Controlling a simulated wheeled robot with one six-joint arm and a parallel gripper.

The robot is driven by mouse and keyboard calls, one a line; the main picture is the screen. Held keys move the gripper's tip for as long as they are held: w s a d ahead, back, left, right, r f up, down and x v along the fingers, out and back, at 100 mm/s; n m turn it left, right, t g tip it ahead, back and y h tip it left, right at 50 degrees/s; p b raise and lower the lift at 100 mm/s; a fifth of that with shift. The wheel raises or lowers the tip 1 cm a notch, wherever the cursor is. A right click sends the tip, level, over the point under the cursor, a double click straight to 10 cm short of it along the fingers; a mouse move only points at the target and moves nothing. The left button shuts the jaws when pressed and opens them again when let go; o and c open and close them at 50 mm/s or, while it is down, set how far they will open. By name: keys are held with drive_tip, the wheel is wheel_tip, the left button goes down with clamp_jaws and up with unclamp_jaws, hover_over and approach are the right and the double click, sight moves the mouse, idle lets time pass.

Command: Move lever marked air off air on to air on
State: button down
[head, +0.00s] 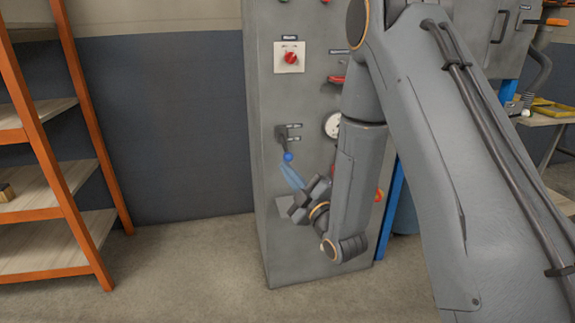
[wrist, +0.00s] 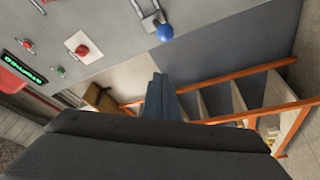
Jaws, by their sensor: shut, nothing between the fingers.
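The lever (head: 281,137) is on the front of a grey cabinet. Its blue ball knob (head: 288,156) hangs low, below two small dark labels that are too small to read. My gripper (head: 291,177) is shut and empty, its blue-grey fingers pointing up at the knob from just below. In the wrist view the blue knob (wrist: 165,32) is beyond the tips of my shut fingers (wrist: 160,95), with a visible gap between them. The lever's plate (wrist: 150,22) shows beside the knob.
The grey cabinet (head: 265,220) also carries a red knob on a white plate (head: 289,57), a round gauge (head: 332,125) and a red handle (head: 336,79). My arm hides part of its right side. An orange shelf rack (head: 45,150) stands left, with clear floor between.

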sight(285, 159)
drive_tip(key=shift+w+a+f, duration=0.1)
drive_tip(key=shift+w+a, duration=0.05)
drive_tip(key=shift+w, duration=2)
drive_tip(key=shift+w+a+f, duration=0.1)
drive_tip(key=shift+w, duration=2.05)
drive_tip(key=f+b, duration=0.1)
drive_tip(key=w+f+b, duration=0.1)
drive_tip(key=f, duration=0.1)
drive_tip(key=shift+a+f, duration=0.15)
